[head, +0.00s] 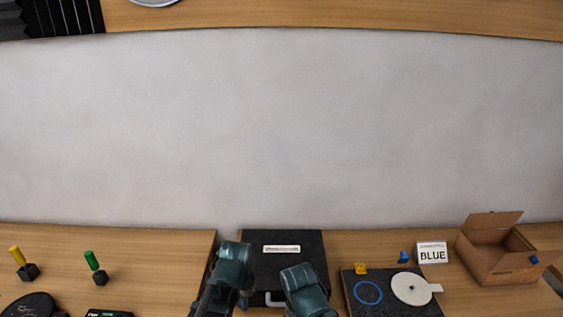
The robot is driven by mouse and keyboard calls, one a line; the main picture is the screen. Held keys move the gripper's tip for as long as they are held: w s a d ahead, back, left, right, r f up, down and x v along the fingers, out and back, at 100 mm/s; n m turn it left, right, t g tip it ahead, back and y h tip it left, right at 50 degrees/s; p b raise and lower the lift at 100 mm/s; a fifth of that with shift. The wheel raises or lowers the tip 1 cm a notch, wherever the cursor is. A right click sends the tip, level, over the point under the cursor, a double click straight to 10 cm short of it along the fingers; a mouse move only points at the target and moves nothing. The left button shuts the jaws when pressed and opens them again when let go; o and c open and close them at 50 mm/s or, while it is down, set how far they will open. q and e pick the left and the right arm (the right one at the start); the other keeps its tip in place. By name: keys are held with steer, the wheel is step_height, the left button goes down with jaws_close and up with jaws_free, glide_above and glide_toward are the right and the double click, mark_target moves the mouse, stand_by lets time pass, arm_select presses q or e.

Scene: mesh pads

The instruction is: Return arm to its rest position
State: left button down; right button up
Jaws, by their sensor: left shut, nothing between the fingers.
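My left arm (232,268) is folded at the bottom middle, in front of the black case. Little of my left gripper (243,300) shows, low beside that arm; it is shut and holds nothing. My right arm (305,290) shows as a teal link just to the right, also low in the picture. My right gripper is out of the picture.
A black case (310,262) lies between the arms. Yellow (16,256) and green (92,261) pegs stand left.

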arm_select(q)
steer(key=s+a+n, duration=0.5)
steer(key=a+n, duration=0.1)
steer(key=n, duration=0.2)
steer(key=s+d+f+m+g+y+b, duration=0.1)
steer(key=s+d+m, duration=0.3)
steer(key=d, duration=0.7)
steer(key=shift+s+f+g+b, duration=0.3)
steer(key=shift+s+f+b, duration=0.15)
steer(key=shift+s, duration=0.1)
arm_select(e)
steer(key=shift+f, duration=0.95)
steer(key=shift+d, duration=0.15)
